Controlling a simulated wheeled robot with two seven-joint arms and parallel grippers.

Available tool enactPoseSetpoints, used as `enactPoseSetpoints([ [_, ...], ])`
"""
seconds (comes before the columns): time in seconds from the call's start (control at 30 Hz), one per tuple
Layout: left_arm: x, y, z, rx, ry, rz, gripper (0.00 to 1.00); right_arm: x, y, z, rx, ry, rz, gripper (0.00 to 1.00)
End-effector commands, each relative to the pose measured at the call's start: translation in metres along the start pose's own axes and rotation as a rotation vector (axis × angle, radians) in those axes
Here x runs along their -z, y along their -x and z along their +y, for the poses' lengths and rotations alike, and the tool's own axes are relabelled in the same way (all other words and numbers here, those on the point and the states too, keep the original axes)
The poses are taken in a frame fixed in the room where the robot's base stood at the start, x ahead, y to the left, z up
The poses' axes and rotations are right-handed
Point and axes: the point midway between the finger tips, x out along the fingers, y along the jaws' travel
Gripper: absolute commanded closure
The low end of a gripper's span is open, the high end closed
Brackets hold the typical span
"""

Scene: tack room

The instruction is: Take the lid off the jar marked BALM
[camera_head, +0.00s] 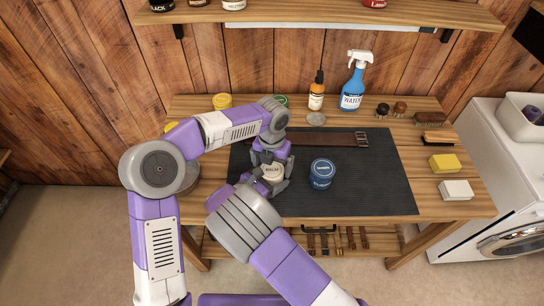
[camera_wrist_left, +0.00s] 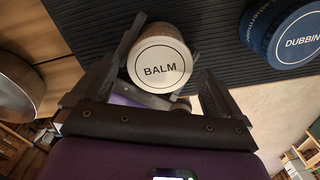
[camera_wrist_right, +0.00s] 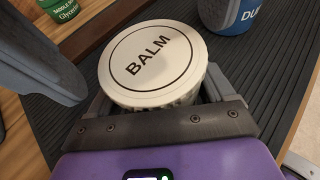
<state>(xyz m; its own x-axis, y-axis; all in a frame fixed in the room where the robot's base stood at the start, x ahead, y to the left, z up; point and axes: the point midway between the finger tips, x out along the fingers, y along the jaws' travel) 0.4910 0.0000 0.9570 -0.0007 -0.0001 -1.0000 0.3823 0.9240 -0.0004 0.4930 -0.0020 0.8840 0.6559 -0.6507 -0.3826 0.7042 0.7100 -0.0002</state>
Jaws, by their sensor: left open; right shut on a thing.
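The BALM jar stands on the dark mat (camera_head: 370,190), with its cream lid (camera_head: 271,171) on top; the lid also shows in the left wrist view (camera_wrist_left: 160,68) and right wrist view (camera_wrist_right: 152,62). My left gripper (camera_head: 270,157) is above the jar, open, with its fingers spread to either side of the lid, apart from it in the left wrist view. My right gripper (camera_head: 266,187) is low at the jar's near side, shut on the jar below the lid. The jar's body is mostly hidden by the lid and grippers.
A blue DUBBIN jar (camera_head: 321,174) stands close to the right on the mat. A strap (camera_head: 325,140) lies along the mat's back. Behind are an amber bottle (camera_head: 316,97) and blue spray bottle (camera_head: 353,82). Brushes and sponges (camera_head: 444,163) lie at right. The mat's right half is clear.

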Motion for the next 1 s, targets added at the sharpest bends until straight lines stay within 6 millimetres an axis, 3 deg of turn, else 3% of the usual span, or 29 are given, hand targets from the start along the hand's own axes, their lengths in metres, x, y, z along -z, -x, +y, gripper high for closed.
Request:
enactPoseSetpoints([
  [0.37, -0.0001, -0.0071, 0.0002, 0.000, 0.001, -0.002, 0.00, -0.0005, 0.0001, 0.0003, -0.001, -0.001, -0.001, 1.00],
  [0.73, -0.0001, -0.0069, 0.0002, 0.000, 0.001, -0.001, 0.55, -0.0005, 0.0001, 0.0002, 0.000, -0.001, -0.001, 1.00],
  [0.77, -0.0002, -0.0069, 0.0003, 0.000, 0.001, -0.002, 0.19, -0.0005, 0.0001, 0.0002, 0.000, -0.001, -0.001, 1.00],
  [0.9, -0.0002, -0.0068, 0.0003, 0.000, 0.001, -0.002, 0.00, -0.0005, 0.0000, 0.0002, 0.000, -0.001, -0.001, 1.00],
  [1.0, -0.0002, -0.0068, 0.0002, 0.000, 0.001, -0.002, 0.00, -0.0005, 0.0001, 0.0002, 0.000, -0.001, -0.001, 1.00],
])
